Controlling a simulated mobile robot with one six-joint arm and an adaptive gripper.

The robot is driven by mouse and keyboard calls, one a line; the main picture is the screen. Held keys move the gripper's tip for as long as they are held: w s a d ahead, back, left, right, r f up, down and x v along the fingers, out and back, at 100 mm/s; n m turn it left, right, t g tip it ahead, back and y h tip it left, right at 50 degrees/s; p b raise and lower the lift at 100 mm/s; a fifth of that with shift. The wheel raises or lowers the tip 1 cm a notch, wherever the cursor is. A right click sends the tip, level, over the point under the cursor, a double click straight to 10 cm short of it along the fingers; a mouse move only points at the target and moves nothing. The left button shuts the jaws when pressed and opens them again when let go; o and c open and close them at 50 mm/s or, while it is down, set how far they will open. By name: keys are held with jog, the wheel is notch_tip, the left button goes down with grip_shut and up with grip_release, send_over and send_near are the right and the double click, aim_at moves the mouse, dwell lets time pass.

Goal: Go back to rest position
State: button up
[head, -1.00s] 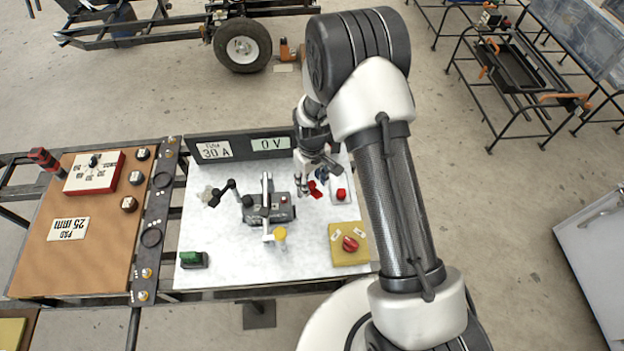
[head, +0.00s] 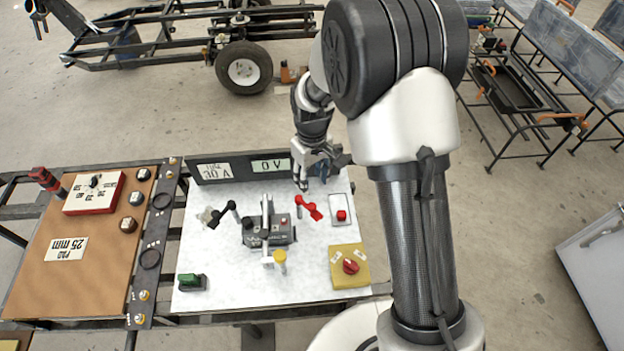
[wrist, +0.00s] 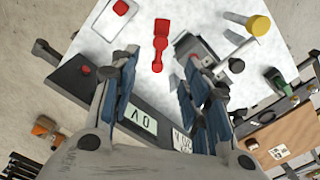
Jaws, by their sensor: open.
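My gripper (head: 316,180) is open and empty in the head view, above the back right part of the white table (head: 220,275). In the wrist view its two blue-padded fingers (wrist: 160,100) stand wide apart, with nothing between them but the table and display behind. A red lever (head: 309,207) stands on the table just in front of the gripper, apart from it. The lever also shows beyond the fingers in the wrist view (wrist: 160,45).
A display panel (head: 235,168) reading 30 A and 0 V lines the table's back edge. A grey device (head: 268,232), a black lever (head: 223,214), a red button (head: 342,215), a yellow box with red knob (head: 350,280) and a green switch (head: 192,282) stand on the table.

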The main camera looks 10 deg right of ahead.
dwell(0.3)
jog(key=s+d+r+m+t, duration=0.1)
jog(key=s+d+r, duration=0.1)
jog(key=s+r, duration=0.5)
jog(key=s+d+r+m+t, duration=0.1)
jog(key=s+d+r+m, duration=0.15)
jog(key=r, duration=0.95)
jog(key=s+d+r+m+t, duration=0.1)
jog(key=s+r, duration=0.1)
jog(key=s, duration=0.6)
jog(key=s+d+r+m+t, duration=0.1)
jog(key=s+r, duration=0.2)
jog(key=s, duration=0.5)
jog(key=shift+s+d+t, duration=0.3)
jog(key=shift+d, duration=0.05)
